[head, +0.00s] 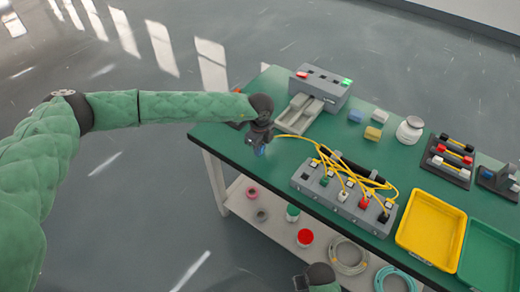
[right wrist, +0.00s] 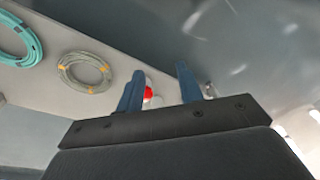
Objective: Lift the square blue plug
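My left gripper (head: 260,150) is over the left end of the green table, pointing down, with a blue patch at its tip. A yellow cable (head: 292,137) runs from the grey socket box (head: 335,202) up to this gripper. I cannot tell whether the blue patch is a finger or the square blue plug, or whether the fingers are shut. Green, white and red plugs (head: 364,202) sit in the box. My right gripper (right wrist: 158,92) is open and empty, away from the plugs. A blue block (head: 356,115) lies farther back on the table.
A grey device (head: 324,84) with red and green buttons stands behind the left gripper. A yellow tray (head: 431,229) and a green tray (head: 491,257) are at the right. A white jar (head: 410,130) stands near the back. Cable coils (right wrist: 84,72) lie on the lower shelf.

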